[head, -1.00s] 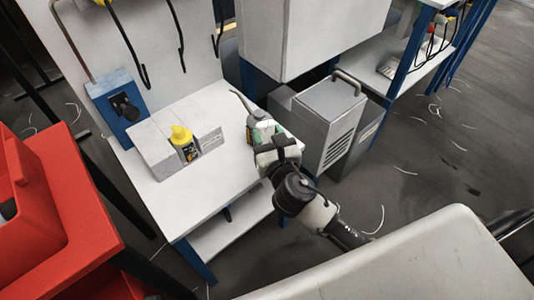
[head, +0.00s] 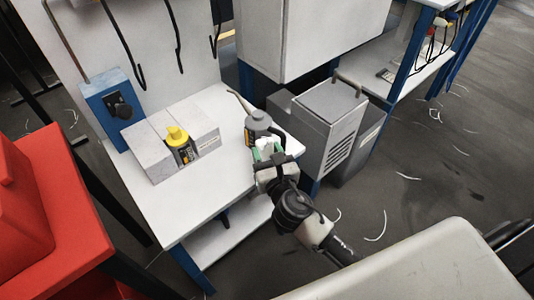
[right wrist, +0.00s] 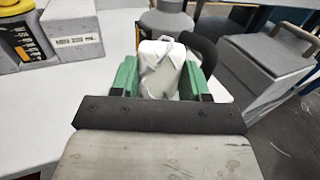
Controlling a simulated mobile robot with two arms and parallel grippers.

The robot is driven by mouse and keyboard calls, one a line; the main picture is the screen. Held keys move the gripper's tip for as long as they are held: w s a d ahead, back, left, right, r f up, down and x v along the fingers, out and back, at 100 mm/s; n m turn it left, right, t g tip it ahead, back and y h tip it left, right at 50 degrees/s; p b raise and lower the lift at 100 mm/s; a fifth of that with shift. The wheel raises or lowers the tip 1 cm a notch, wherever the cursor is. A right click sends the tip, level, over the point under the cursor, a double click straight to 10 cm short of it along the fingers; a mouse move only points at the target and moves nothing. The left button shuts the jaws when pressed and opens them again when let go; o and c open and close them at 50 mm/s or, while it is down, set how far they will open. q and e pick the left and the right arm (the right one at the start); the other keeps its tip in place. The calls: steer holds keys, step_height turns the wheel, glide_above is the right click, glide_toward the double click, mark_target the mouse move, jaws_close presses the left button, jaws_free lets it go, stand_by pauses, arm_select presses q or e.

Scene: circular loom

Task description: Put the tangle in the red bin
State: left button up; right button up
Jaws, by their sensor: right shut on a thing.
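My right gripper (head: 268,158) has green fingers and is shut on a white tangle (right wrist: 160,68), which looks like a bunched wad with thin grey strands. In the head view only a little white shows between the fingers, above the front edge of the white workbench (head: 218,200). The red bin (head: 75,190) is at the far left of the head view, cut by the frame edge, well away from the gripper. Its inside is hardly visible. My left gripper is not in view.
A grey oil can (head: 258,127) with a long spout stands just beyond the gripper. Grey blocks with a yellow-capped bottle (head: 178,146) and a blue box (head: 112,105) stand on the bench. A grey cabinet (head: 328,125) stands right. Thin white strands (head: 378,226) lie on the floor.

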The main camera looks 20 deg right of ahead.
steer(key=shift+f, duration=0.15)
steer(key=o, duration=0.7)
steer(key=shift+o, duration=0.2)
